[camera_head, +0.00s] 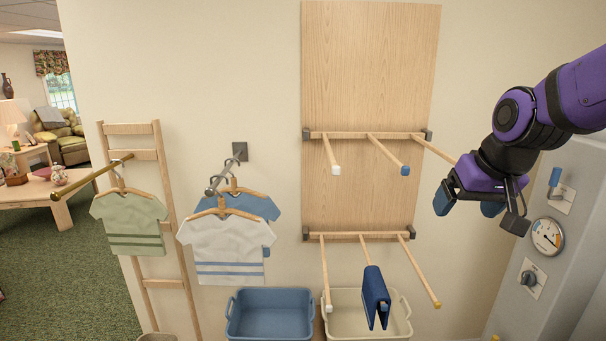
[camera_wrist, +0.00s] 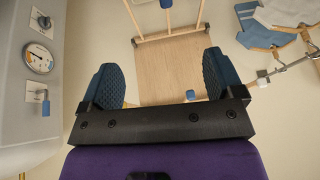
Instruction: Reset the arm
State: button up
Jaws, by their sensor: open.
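My gripper (camera_head: 468,205) is at the upper right in the head view, held in the air in front of the wall rack. In the wrist view its two blue padded fingers (camera_wrist: 158,85) stand wide apart with nothing between them. My purple arm comes in from the right edge. The wooden rack panel (camera_head: 370,60) is on the wall to the left of the gripper, with two rows of pegs. A dark blue folded cloth (camera_head: 375,296) hangs over the lower middle peg.
Shirts hang on rails: green (camera_head: 130,222), white (camera_head: 226,246) and blue (camera_head: 250,207). A blue bin (camera_head: 270,316) and a cream bin (camera_head: 398,322) stand below. A grey cabinet (camera_head: 577,215) with a gauge (camera_head: 547,236) and knobs is close right of the gripper. A wooden ladder (camera_head: 160,284) leans left.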

jog(key=s+d+r+h, duration=0.1)
jog(key=s+d+r, duration=0.1)
jog(key=s, duration=1.5)
jog(key=shift+s+d+r, duration=0.15)
jog(key=shift+s+r, duration=0.05)
jog(key=shift+r, duration=0.5)
